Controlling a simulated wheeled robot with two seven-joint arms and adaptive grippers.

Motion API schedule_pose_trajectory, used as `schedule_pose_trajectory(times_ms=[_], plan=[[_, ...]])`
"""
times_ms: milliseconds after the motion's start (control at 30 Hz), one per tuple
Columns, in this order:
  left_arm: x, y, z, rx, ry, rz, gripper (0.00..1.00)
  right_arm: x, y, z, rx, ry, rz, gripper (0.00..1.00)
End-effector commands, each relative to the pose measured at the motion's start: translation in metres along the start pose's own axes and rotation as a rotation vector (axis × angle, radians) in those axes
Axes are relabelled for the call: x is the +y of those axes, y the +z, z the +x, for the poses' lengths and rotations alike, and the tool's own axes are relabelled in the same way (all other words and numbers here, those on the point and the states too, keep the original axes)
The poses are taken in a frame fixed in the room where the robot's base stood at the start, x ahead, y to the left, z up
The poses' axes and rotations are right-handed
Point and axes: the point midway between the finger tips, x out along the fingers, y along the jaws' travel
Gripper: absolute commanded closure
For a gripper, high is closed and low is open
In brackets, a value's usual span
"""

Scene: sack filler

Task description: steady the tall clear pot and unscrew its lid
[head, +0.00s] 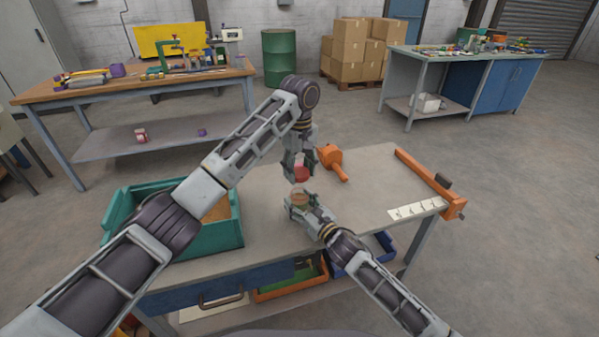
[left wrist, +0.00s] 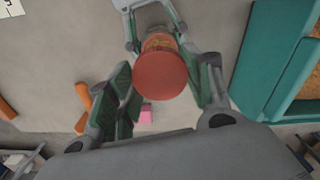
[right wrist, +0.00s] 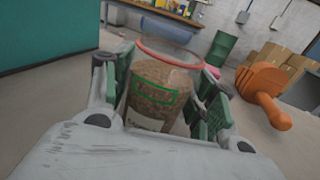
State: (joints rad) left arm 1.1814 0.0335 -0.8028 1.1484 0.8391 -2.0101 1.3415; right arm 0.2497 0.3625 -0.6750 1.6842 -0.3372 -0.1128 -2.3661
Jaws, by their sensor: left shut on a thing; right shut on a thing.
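The clear pot (head: 299,199) is held upright over the table by my right gripper (head: 298,207). In the right wrist view the pot (right wrist: 158,95) holds brown grains, shows a green-outlined label and has a red rim around a see-through top. The red lid (head: 301,173) is above the pot, apparently apart from it, at the fingertips of my left gripper (head: 299,165), which is shut on it. In the left wrist view the lid (left wrist: 160,74) covers part of the pot (left wrist: 160,43). The left gripper is out of sight in the right wrist view.
An orange scoop (head: 333,160) lies on the table behind the grippers. A teal bin (head: 232,235) stands at the left. An orange bar (head: 425,178) and a white card strip (head: 416,208) are at the right. A small pink block (left wrist: 146,113) lies near the left gripper.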

Motion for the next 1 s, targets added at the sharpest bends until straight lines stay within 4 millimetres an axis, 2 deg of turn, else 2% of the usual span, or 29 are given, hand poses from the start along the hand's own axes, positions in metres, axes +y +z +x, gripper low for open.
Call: schedule_pose_trajectory(times_ms=[67, 100, 300, 733, 1000], plan=[[0.000, 0.000, 0.000, 0.000, 0.000, 0.000, 0.78, 0.000, -0.001, 0.000, 0.001, 0.000, 0.000, 1.00], [0.000, 0.000, 0.000, 0.000, 0.000, 0.000, 0.78, 0.000, -0.001, 0.000, 0.001, 0.000, 0.000, 0.42], [0.000, 0.000, 0.000, 0.000, 0.001, 0.000, 0.78, 0.000, -0.001, 0.000, 0.001, 0.000, 0.000, 0.18], [0.000, 0.000, 0.000, 0.000, 0.001, 0.000, 0.78, 0.000, 0.000, -0.002, 0.000, 0.000, 0.000, 0.18], [0.000, 0.000, 0.000, 0.000, 0.001, 0.000, 0.78, -0.001, -0.001, -0.017, 0.001, -0.001, 0.001, 0.18]])
